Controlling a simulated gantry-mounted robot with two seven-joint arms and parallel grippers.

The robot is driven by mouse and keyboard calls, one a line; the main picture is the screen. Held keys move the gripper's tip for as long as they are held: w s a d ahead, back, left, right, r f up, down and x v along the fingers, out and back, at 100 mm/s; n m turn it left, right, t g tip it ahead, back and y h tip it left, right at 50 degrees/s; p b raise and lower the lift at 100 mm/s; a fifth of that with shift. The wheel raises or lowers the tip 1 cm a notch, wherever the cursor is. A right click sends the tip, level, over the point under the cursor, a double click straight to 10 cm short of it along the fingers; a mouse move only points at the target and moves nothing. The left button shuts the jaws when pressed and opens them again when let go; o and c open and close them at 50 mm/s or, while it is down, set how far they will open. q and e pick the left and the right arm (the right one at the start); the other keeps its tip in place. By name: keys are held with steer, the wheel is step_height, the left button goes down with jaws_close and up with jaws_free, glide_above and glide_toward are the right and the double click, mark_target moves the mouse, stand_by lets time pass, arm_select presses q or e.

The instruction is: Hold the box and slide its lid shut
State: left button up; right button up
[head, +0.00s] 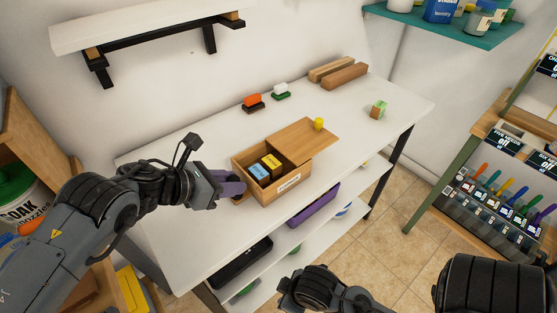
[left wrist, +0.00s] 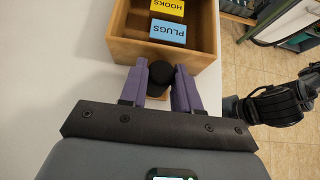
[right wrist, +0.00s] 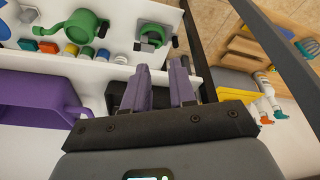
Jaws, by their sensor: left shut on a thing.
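The wooden box (head: 287,193) stands on the white table with a label on its front. Its flat wooden lid (head: 302,138) with a yellow knob (head: 318,124) is slid toward the right, overhanging that end. The box's left part is open, showing a blue PLUGS block (head: 258,171) and a yellow HOOKS block (head: 271,162). My left gripper (head: 236,187) is at the box's left end. In the left wrist view, its fingers close on a black knob (left wrist: 160,79) beside the end wall. My right gripper (right wrist: 162,82) is open and empty, away from the box, facing the lower shelf.
On the table behind are orange (head: 253,101) and white (head: 281,90) brushes and wooden blocks (head: 344,75); a small green-and-tan block (head: 378,110) is at right. A purple bin (head: 314,206) sits on the shelf below. Table around the lid is clear.

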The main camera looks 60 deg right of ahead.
arm_select(q)
jaws_close()
steer(key=shift+f, duration=0.1)
arm_select(e)
steer(key=shift+o, duration=0.3)
